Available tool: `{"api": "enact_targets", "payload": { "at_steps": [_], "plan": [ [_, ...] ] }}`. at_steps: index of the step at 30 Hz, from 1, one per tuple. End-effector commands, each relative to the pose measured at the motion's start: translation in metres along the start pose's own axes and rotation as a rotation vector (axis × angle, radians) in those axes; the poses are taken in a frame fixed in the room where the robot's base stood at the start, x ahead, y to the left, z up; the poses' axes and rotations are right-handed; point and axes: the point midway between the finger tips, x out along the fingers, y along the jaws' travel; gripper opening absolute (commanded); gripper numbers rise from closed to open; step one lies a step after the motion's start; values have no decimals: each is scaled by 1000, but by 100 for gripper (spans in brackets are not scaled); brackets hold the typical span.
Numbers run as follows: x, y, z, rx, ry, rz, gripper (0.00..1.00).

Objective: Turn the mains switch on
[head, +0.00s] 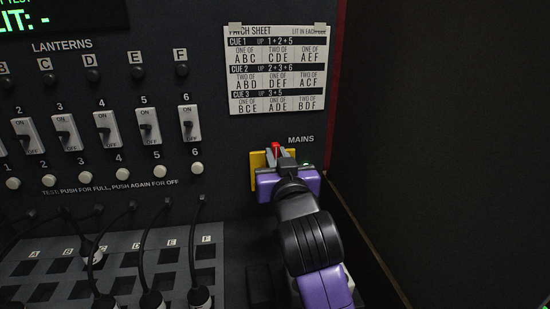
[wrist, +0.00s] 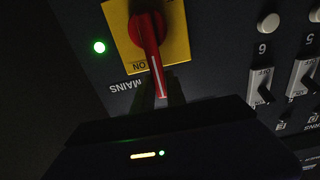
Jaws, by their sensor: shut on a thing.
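The mains switch is a red rotary handle (head: 275,145) on a yellow plate (head: 257,171), right of the lantern panel and under the patch sheet. The red handle (wrist: 150,40) also shows in the wrist view, which is upside down to the panel. The handle lies by the plate's ON mark and points up in the head view. My gripper (head: 277,153) is shut on the handle, its dark fingers (wrist: 162,95) on either side of the handle's end. A green light (wrist: 99,47) beside the plate is lit. My gripper hides part of the plate in the head view.
A row of rocker switches (head: 148,127) and white test buttons (head: 197,168) stands left of the mains. Cables with plugs lie over a patch bay (head: 205,250) at lower left. A patch sheet (head: 278,70) hangs above. The right side is dark.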

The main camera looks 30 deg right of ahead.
Motion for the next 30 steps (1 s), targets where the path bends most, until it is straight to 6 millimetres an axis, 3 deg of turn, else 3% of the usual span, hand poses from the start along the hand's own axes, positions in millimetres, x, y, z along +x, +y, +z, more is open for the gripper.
{"api": "enact_targets", "payload": {
  "at_steps": [9,10,12,13,23,30],
  "plan": [
    [0,0,2,3,-5,0,0],
    [0,0,2,3,-5,0,22],
    [0,0,2,3,-5,0,36],
    [0,0,2,3,-4,0,38],
    [-2,0,1,2,-2,0,38],
    [-33,0,2,2,-1,-1,38]
  ]
}}
